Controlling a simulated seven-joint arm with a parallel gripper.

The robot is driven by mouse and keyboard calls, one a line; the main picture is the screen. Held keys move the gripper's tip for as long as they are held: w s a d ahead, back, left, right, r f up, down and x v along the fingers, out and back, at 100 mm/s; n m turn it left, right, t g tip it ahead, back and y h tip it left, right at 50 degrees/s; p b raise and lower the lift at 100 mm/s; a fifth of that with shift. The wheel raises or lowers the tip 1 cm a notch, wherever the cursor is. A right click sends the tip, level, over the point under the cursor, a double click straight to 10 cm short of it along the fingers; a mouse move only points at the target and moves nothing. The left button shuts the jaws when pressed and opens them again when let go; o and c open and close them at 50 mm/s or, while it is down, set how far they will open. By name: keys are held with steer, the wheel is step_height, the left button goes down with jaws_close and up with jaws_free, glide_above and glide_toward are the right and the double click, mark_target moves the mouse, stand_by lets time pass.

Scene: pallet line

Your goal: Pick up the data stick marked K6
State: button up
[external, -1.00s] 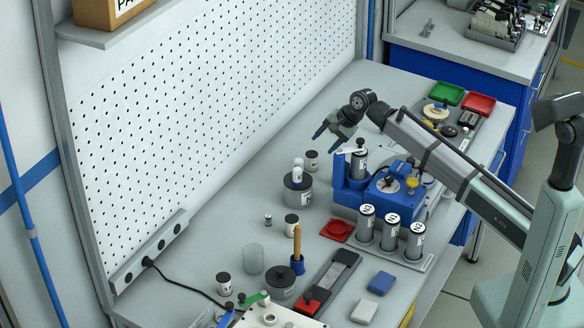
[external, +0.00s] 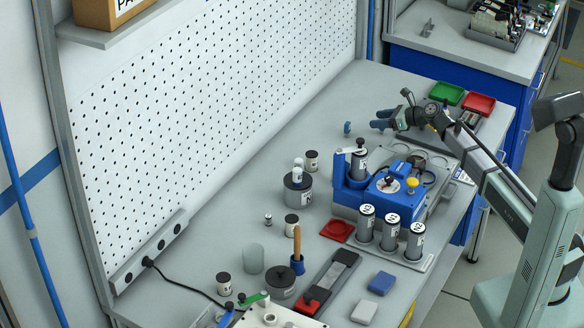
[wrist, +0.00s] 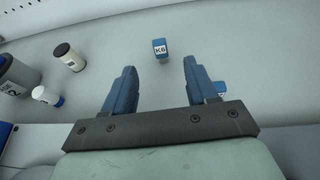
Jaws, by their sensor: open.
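The data stick marked K6 (wrist: 160,48) is a small blue block with a white label, standing on the bench ahead of my fingertips in the wrist view. In the external view it is the small blue piece (external: 347,128) left of my gripper (external: 379,119). In the wrist view my gripper (wrist: 160,68) is open, its two blue fingers apart with nothing between them. The stick lies beyond the tips, roughly in line with the gap and not touched.
A black-capped white jar (wrist: 68,56), a smaller white one (wrist: 46,95) and a grey canister (wrist: 14,78) stand left. The blue machine (external: 372,190) stands nearer the camera. Bench around the stick is clear.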

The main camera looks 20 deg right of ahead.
mark_target(349, 123)
steer(key=x, duration=0.7)
steer(key=shift+w+a+f, duration=0.15)
steer(key=shift+a+f, duration=0.05)
steer(key=shift+a, duration=0.1)
steer(key=shift+f+x, duration=0.2)
steer(key=shift+x, duration=2.5)
steer(key=c, duration=1)
